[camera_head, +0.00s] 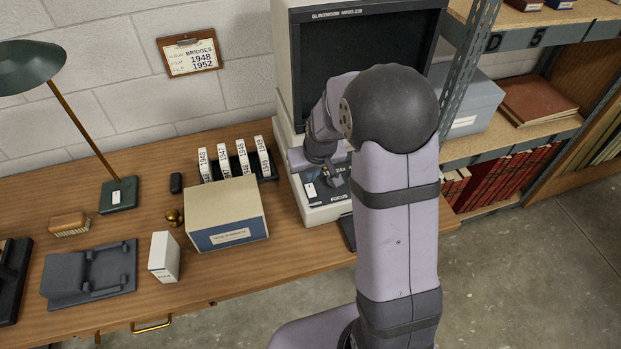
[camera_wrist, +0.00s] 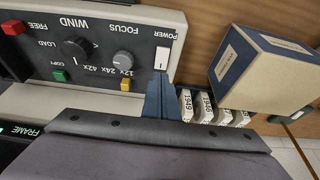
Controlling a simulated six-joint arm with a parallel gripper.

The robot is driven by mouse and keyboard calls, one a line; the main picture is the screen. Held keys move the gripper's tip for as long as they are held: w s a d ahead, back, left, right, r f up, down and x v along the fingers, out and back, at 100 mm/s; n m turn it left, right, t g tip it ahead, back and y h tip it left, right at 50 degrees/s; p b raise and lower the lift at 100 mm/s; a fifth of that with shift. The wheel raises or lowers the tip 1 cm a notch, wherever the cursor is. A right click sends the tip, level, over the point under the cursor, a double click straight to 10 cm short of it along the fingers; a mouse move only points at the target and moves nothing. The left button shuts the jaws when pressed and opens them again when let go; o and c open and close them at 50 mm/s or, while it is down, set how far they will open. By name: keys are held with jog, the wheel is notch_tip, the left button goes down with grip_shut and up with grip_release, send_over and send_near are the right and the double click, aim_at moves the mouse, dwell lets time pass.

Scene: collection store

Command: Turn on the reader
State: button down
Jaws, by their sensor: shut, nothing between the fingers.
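The reader (camera_head: 290,130) stands at the back right of the desk with a dark screen (camera_head: 370,50). In the wrist view its dark control panel (camera_wrist: 100,22) appears upside down. The white power switch (camera_wrist: 162,57), beside the word POWER, sits at the panel's edge; it also shows in the head view (camera_head: 310,189). My gripper (camera_wrist: 159,76) is shut and empty, its tips right at the end of the switch. I cannot tell whether they touch it. In the head view my arm covers part of the reader and screen.
Close to the panel are several white film boxes (camera_wrist: 206,106) in a rack and a blue and cream box (camera_wrist: 262,72). Knobs and coloured buttons share the panel. A desk lamp (camera_head: 119,194) and a grey tray (camera_head: 90,275) stand further left.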

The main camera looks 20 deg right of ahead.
aim_at(310, 190)
jog(key=shift+s+p+x, duration=0.2)
jog(key=shift+x, duration=0.7)
jog(key=shift+s+p+x, duration=0.15)
jog(key=shift+x, duration=0.75)
jog(key=shift+f, duration=0.1)
jog(key=shift+w+p, duration=0.1)
jog(key=shift+p, duration=0.55)
jog(key=shift+f+g, duration=0.2)
jog(key=shift+g, duration=0.1)
jog(key=shift+s, duration=0.85)
jog(key=shift+r, duration=0.15)
